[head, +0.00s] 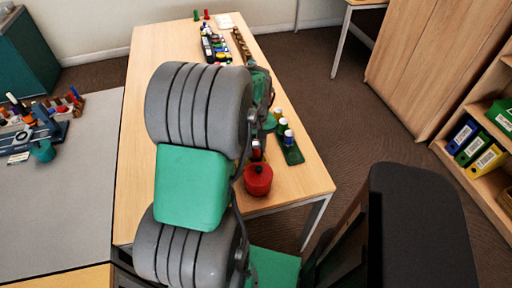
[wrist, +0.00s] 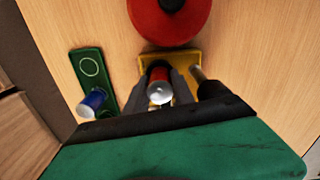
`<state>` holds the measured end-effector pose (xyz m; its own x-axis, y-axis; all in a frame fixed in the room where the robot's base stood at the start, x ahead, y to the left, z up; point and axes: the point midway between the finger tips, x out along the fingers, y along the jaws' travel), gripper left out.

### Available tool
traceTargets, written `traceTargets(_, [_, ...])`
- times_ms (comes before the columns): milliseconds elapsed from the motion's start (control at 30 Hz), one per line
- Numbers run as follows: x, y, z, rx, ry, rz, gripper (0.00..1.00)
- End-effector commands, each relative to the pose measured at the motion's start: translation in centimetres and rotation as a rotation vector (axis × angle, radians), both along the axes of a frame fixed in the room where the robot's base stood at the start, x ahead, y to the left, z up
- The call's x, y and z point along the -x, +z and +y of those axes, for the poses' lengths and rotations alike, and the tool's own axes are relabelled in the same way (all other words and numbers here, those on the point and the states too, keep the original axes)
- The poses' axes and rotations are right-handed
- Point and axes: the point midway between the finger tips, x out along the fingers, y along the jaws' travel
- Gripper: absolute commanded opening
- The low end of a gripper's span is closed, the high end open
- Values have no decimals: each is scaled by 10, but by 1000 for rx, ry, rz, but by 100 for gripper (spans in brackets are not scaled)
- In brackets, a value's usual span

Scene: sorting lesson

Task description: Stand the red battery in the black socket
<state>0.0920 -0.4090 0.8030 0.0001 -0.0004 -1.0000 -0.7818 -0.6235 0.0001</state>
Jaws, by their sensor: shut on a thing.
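The red battery (wrist: 160,92) has a silver end that faces my wrist camera. My gripper (wrist: 162,88) is shut on it, with a dark finger on each side. In the head view a small red part (head: 256,154), probably the battery, shows beside my arm, just above the red pot. The battery is over or at a yellow tray (wrist: 185,59); I cannot tell whether it touches it. I cannot clearly make out the black socket; the fingers and battery hide part of the tray.
A red round pot (head: 258,181) with a black knob stands close by. A green tray (wrist: 91,66) with a white ring holds a blue battery (wrist: 93,102). A metal peg (wrist: 197,75) is right of my gripper. More coloured objects (head: 215,45) are at the table's far end.

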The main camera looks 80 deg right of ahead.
Motion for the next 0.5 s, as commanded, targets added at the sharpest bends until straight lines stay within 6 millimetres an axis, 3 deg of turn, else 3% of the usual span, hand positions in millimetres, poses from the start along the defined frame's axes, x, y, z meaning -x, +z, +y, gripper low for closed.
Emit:
traceTargets(200, [0, -5, 0, 0, 0, 0, 0])
traceTargets(233, [0, -4, 0, 0, 0, 0, 31])
traceTargets(333, [0, -4, 0, 0, 0, 0, 38])
traceTargets(500, [0, -4, 0, 0, 0, 0, 38])
